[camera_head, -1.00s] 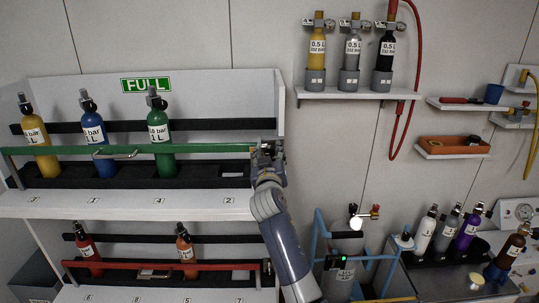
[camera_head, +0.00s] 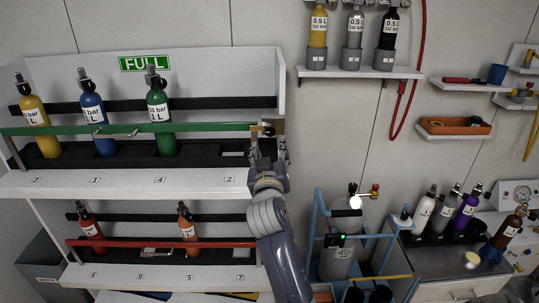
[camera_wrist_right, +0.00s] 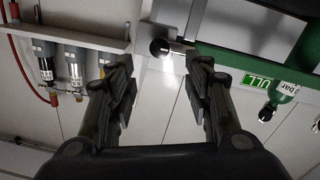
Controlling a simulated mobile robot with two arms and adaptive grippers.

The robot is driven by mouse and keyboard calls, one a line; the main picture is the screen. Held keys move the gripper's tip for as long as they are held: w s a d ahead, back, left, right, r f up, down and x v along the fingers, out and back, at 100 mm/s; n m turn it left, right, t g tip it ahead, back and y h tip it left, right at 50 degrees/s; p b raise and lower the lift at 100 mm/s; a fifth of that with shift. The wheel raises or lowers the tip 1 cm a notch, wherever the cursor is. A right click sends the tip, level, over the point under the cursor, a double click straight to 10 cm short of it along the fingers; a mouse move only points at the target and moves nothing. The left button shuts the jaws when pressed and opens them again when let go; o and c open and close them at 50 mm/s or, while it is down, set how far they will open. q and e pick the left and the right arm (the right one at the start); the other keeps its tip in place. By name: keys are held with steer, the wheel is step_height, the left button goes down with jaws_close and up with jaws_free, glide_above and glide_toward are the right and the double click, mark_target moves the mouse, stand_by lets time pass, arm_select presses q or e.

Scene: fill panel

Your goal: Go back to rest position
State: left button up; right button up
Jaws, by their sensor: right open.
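My right gripper (camera_head: 267,158) is open and empty, in front of the right end of the upper rack. In the right wrist view its two fingers (camera_wrist_right: 160,85) stand apart with bare wall between them. The dark knob (camera_wrist_right: 160,47) at the end of the green bar (camera_head: 200,127) shows just beyond the fingertips, and I see no contact. The green bar runs across the yellow (camera_head: 36,128), blue (camera_head: 97,125) and green (camera_head: 159,125) cylinders, which stand upright. My left gripper is not in view.
A red bar (camera_head: 150,243) crosses the lower shelf in front of two cylinders. To the right of my arm stand a blue-framed trolley (camera_head: 318,235) with a grey cylinder and a counter (camera_head: 450,268) with several bottles. A wall shelf (camera_head: 360,73) holds three small cylinders.

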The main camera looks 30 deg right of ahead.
steer(key=shift+v, duration=0.8)
steer(key=a+f+n+g+y, duration=0.1)
steer(key=a+f+n+y, duration=0.15)
steer(key=f, duration=0.85)
steer(key=a+f+n+g+y, duration=0.15)
steer(key=a+f, duration=0.25)
steer(key=f, duration=0.8)
steer(key=a+f+n+g+y, duration=0.1)
steer(key=a+f+y, duration=0.25)
steer(key=f, duration=0.75)
steer(key=s+a+f+n+g+y, duration=0.1)
steer(key=s+a+f+g, duration=0.1)
steer(key=s+f, duration=0.7)
steer(key=s+a+f+g+y, duration=0.15)
steer(key=s+f, duration=0.35)
steer(key=f, duration=0.7)
steer(key=s+f+g, duration=0.2)
steer(key=s+f, duration=0.3)
steer(key=s, duration=0.7)
steer(key=s+f+g, duration=0.2)
steer(key=s+f, duration=0.4)
steer(key=s, duration=0.7)
steer(key=s+f+g, duration=0.3)
steer(key=s+f, duration=0.3)
steer(key=s, duration=0.6)
steer(key=shift+s+d, duration=0.3)
steer(key=shift+d, duration=0.2)
